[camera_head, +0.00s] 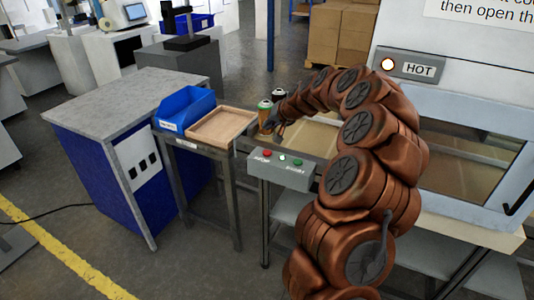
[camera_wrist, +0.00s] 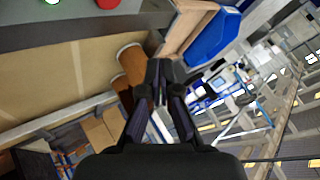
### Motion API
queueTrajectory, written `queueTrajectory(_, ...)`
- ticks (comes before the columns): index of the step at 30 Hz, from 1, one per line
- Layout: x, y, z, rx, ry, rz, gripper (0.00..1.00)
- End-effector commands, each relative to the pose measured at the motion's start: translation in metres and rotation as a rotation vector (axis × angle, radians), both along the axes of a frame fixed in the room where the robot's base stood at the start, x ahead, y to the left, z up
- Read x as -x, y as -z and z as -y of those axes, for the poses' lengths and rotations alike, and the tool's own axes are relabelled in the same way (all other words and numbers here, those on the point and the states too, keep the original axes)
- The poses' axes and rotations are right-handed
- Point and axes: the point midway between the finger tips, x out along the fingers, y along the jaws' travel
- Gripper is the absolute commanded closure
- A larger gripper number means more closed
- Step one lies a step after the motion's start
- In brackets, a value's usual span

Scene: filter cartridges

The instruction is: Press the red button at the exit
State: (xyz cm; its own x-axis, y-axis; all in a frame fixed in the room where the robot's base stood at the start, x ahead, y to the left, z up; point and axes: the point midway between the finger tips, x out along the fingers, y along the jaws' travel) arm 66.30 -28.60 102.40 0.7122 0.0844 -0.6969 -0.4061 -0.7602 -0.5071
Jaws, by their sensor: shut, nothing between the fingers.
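The red button (camera_head: 267,153) is at the left end of a grey control box (camera_head: 281,172) on the front of the conveyor. It also shows at the top edge of the wrist view (camera_wrist: 108,3), partly cut off. My gripper (camera_head: 270,127) is above and behind the box, beside the filter cartridges, apart from the button. In the wrist view its fingers (camera_wrist: 160,68) are shut and hold nothing. One cartridge (camera_wrist: 131,62) with an orange-brown end lies close to the fingertips in that view; whether they touch I cannot tell.
A green button (camera_head: 298,162) sits on the same box. A wooden tray (camera_head: 222,125) and a blue bin (camera_head: 186,108) stand on a small stand to the left. A cartridge (camera_head: 264,108) stands near my gripper.

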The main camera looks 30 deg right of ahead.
Motion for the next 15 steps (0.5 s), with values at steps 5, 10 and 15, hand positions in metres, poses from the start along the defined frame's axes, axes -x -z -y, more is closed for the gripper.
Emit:
queueTrajectory(5, 0.0, 0.017, 0.0, -0.002, 0.001, -0.001, 1.0)
queueTrajectory(10, 0.0, 0.037, -0.001, -0.002, 0.0, 0.0, 1.0)
queueTrajectory(15, 0.0, 0.057, -0.002, -0.002, -0.002, -0.002, 1.0)
